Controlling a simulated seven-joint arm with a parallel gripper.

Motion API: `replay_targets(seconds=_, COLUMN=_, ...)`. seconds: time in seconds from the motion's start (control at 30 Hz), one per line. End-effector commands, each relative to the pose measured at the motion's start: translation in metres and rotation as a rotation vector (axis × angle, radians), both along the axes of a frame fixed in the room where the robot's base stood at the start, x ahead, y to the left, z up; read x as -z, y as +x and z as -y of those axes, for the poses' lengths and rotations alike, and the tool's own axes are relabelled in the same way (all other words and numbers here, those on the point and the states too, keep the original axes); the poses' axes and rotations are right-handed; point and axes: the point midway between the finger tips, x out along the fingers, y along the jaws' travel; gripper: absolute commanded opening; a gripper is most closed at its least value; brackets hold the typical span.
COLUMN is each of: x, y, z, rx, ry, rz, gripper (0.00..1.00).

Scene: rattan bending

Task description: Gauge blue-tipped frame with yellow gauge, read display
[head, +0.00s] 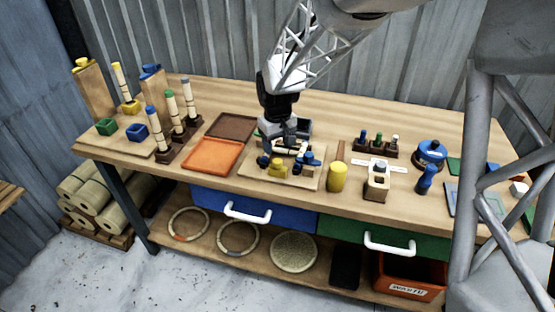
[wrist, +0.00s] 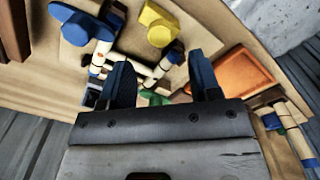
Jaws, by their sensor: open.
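My gripper (head: 285,138) is over the light wooden jig board (head: 253,180) at the middle of the bench. In the wrist view its two dark fingers (wrist: 160,82) are spread, with nothing clearly held between them. Pale cane pieces with blue bands (wrist: 100,55) lie just beyond the fingers, beside a blue clamp (wrist: 82,26) and a yellow block (wrist: 158,26). The clamp (head: 308,160) and yellow block (head: 277,167) also show in the head view. A yellow cylinder (head: 337,177) stands right of the board. I cannot tell which yellow thing is the gauge.
Upright canes with blue (head: 151,115), green and grey tips stand in holders at left, near an orange tray (head: 212,155) and a brown tray (head: 232,126). A rack of small capped tools (head: 377,149) and a blue round device (head: 431,150) are at right.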

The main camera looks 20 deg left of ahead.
Motion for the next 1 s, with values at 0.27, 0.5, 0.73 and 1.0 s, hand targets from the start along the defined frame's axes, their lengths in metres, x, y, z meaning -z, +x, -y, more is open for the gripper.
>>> replay_targets(seconds=0.27, x=0.034, y=0.000, z=0.000, rx=0.000, ry=-0.001, rz=-0.001, gripper=0.57)
replay_targets(seconds=0.5, x=0.056, y=0.000, z=0.000, rx=0.000, ry=-0.001, rz=-0.001, gripper=0.57)
replay_targets(seconds=0.73, x=0.063, y=0.000, z=0.000, rx=0.000, ry=0.000, rz=0.000, gripper=0.57)
replay_targets(seconds=1.0, x=0.062, y=0.000, z=0.000, rx=0.000, ry=0.000, rz=0.000, gripper=0.48)
